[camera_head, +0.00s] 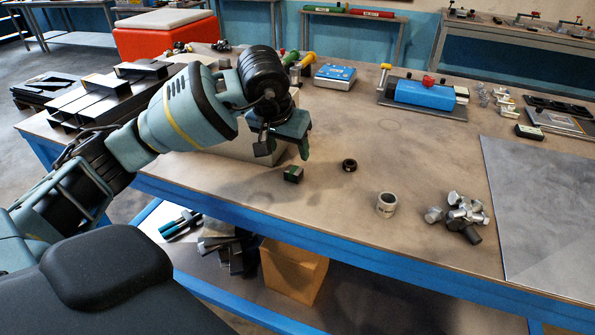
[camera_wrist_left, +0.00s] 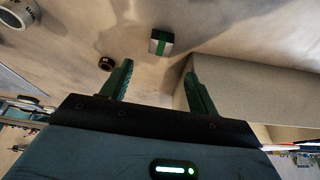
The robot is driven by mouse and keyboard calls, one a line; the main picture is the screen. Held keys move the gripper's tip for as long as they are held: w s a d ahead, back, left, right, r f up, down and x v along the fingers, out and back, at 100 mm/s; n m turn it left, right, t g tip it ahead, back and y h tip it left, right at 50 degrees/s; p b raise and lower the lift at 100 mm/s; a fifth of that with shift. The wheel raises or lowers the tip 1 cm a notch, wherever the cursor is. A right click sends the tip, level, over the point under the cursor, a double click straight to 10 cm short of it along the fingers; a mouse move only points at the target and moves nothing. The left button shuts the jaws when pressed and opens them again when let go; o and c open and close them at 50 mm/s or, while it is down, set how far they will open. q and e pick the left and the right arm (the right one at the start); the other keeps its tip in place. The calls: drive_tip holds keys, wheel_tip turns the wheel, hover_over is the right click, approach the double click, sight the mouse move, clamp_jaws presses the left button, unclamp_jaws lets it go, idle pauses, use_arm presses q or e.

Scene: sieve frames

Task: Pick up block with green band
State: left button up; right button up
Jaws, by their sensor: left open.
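The block with a green band (camera_head: 293,174) is a small dark block lying on the workbench near its front edge. In the left wrist view the block (camera_wrist_left: 161,43) shows a pale face with a green stripe, ahead of and between the fingertips. My left gripper (camera_head: 287,147) is above and slightly behind the block in the head view, apart from it. In the left wrist view the left gripper (camera_wrist_left: 157,75) is open, with nothing between its green fingers. My right gripper is not in view.
A black ring (camera_head: 349,165) lies right of the block, with a grey metal ring (camera_head: 387,204) and a pile of bolts (camera_head: 460,214) farther right. A grey box (camera_head: 250,148) stands close behind the gripper. The bench between block and rings is clear.

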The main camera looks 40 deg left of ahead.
sight(294, 169)
use_arm(q)
drive_tip(key=shift+x, duration=1.15)
drive_tip(key=shift+s+x, duration=0.2)
drive_tip(key=shift+x, duration=0.9)
drive_tip(key=shift+s+x, duration=0.15)
drive_tip(key=shift+x, duration=0.95)
drive_tip(key=shift+w+f, duration=0.25)
drive_tip(key=shift+f, duration=0.35)
drive_tip(key=c, duration=1.2)
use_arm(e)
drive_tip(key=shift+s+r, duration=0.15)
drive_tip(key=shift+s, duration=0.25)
use_arm(q)
drive_tip(key=shift+r, duration=0.15)
